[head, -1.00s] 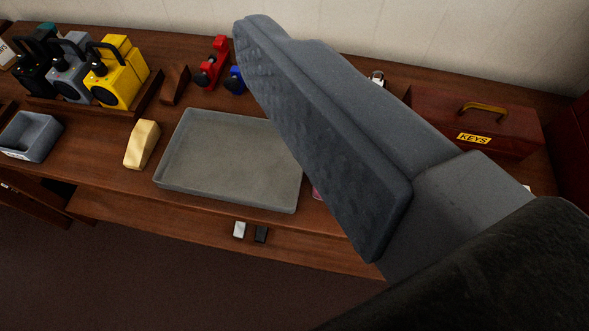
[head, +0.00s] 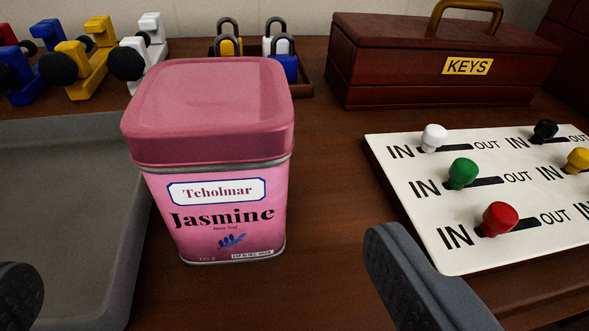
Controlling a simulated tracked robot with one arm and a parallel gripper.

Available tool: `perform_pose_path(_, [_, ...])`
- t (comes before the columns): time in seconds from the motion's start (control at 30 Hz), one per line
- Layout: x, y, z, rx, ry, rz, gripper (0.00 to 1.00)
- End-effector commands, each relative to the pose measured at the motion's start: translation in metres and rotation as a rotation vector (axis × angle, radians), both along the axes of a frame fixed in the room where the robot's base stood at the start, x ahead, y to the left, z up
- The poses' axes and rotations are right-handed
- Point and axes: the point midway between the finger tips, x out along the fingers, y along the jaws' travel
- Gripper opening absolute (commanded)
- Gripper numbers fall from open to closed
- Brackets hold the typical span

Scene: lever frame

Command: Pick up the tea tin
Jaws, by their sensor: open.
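The tea tin (head: 215,165) is a pink, squarish tin with a darker pink lid and a label reading "Tcholmar Jasmine". It stands upright on the wooden table, close beside the right edge of the grey tray. My gripper (head: 205,285) is open. One finger shows at the lower left over the tray, the other at the lower right. The tin stands ahead of them, in the gap between the two fingers, and neither finger appears to touch it.
The grey tray (head: 50,150) lies at left. A white board (head: 450,255) with coloured IN/OUT knobs lies at right. Behind stand a brown KEYS box (head: 400,75), several padlocks (head: 284,66) in a holder and coloured lever pieces (head: 75,70). Bare table shows between tin and board.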

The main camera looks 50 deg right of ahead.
Motion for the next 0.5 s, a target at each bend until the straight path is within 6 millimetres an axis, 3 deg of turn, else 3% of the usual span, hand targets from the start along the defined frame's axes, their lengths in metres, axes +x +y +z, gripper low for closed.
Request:
perform_pose_path(0.2, [0.029,-0.02,-0.011,0.001,-0.004,-0.001,0.97])
perform_pose_path(0.5, [0.058,-0.038,-0.021,0.003,-0.003,0.002,0.97])
